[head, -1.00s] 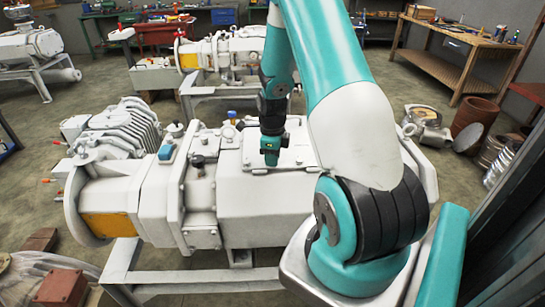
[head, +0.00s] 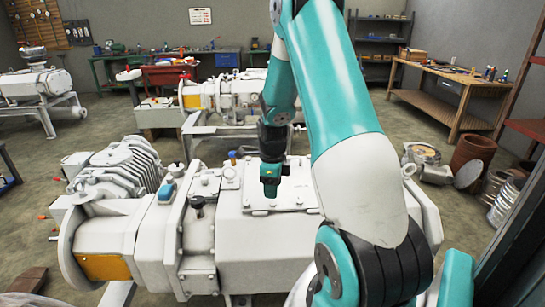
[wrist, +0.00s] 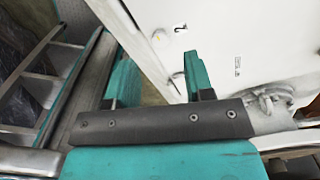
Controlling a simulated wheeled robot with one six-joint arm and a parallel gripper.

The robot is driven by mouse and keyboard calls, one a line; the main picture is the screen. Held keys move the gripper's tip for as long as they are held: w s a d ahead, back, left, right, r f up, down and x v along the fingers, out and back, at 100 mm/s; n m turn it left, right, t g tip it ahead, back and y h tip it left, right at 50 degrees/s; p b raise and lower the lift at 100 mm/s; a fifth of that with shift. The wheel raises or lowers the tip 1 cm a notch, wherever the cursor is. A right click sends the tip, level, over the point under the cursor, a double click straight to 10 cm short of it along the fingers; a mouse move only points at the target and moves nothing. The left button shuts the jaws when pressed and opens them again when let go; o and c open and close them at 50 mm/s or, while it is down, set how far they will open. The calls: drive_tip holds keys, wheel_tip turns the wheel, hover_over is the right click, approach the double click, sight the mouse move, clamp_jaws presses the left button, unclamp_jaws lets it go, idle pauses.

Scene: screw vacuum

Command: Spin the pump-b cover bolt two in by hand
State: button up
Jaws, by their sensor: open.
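The near white pump (head: 250,240) lies across the head view, with a flat cover plate (head: 292,203) on its top. My gripper (head: 270,188) points down over that cover; whether it touches cannot be told. In the wrist view my gripper (wrist: 160,80) has its two teal fingers well apart, with nothing between them. A white panel (wrist: 225,55) fills the right of that view, with a small dark fitting (wrist: 180,28) and a round hole-like mark (wrist: 157,38). I cannot make out bolt two, nor tell which pump is pump-b.
A second white pump (head: 230,97) stands behind, and another (head: 38,82) at the far left. A wooden workbench (head: 455,85) is at the back right. Drums and metal parts (head: 470,160) sit on the floor at right. Open floor lies between the machines.

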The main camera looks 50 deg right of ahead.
sight(273, 203)
wheel_tip(273, 203, up, 13)
drive_tip(key=shift+b, duration=0.4)
